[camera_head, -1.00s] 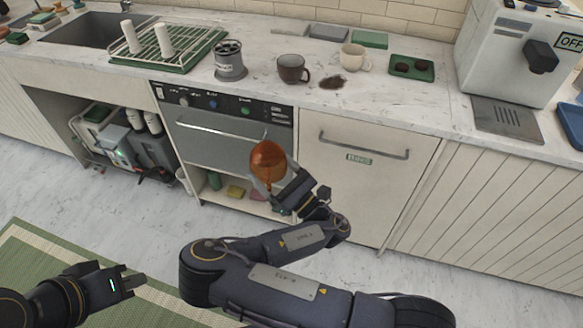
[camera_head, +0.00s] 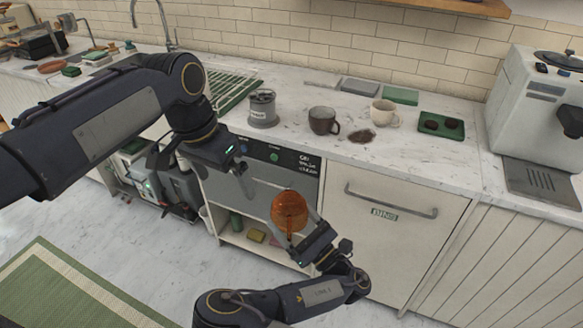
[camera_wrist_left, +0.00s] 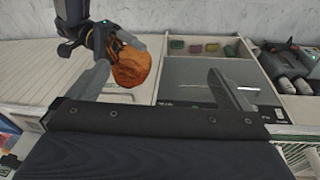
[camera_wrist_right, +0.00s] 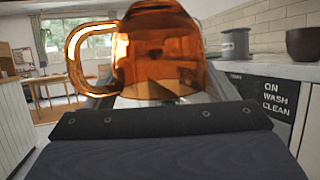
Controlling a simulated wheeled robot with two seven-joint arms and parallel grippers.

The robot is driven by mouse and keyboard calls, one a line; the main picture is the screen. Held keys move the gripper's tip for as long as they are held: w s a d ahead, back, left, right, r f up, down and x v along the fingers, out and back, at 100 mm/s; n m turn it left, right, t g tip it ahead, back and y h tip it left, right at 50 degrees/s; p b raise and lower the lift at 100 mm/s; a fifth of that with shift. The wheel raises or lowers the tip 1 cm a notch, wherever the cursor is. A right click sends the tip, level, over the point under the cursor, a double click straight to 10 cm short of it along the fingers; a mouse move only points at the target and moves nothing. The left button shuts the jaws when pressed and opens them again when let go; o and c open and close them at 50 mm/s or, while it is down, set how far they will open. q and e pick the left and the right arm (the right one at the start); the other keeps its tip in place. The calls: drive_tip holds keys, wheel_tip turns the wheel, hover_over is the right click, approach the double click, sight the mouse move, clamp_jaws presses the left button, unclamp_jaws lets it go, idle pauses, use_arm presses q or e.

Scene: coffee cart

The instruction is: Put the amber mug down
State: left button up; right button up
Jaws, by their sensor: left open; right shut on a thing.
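The amber mug (camera_head: 289,211) is see-through orange and is held in the air in front of the dishwasher, below counter height. My right gripper (camera_head: 298,240) is shut on it. In the right wrist view the mug (camera_wrist_right: 160,55) fills the top middle, its handle to the left. My left gripper (camera_head: 248,180) is open and empty, left of the mug and in front of the dishwasher. In the left wrist view the mug (camera_wrist_left: 131,64) shows beyond the left finger, apart from the open jaws.
A coffee machine (camera_head: 535,110) stands at the right. The counter's front strip (camera_head: 400,165) is bare.

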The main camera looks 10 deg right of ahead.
sight(292, 200)
use_arm(q)
drive_tip(key=w+d+m, duration=0.1)
drive_tip(key=d, duration=0.3)
drive_tip(key=w+d+f+m+y, duration=0.1)
drive_tip(key=d, duration=0.3)
drive_tip(key=w+d+f+m, duration=0.1)
drive_tip(key=w+d, duration=0.1)
drive_tip(key=d, duration=0.2)
drive_tip(key=shift+d+f+g+y, duration=0.2)
drive_tip(key=shift+d+g+y, duration=0.05)
drive_tip(key=shift+g+y, duration=0.15)
drive_tip(key=shift+d+f, duration=0.15)
drive_tip(key=shift+d, duration=0.2)
drive_tip(key=shift+d+f, duration=0.1)
drive_tip(key=shift+f, duration=0.15)
wheel_tip(292, 200, down, 12)
drive_tip(key=shift+r, duration=0.25)
drive_tip(key=shift+s, duration=0.1)
drive_tip(key=c, duration=0.9)
drive_tip(key=shift+c, duration=0.7)
use_arm(e)
drive_tip(key=o, duration=1.1)
drive_tip(key=shift+c, duration=0.2)
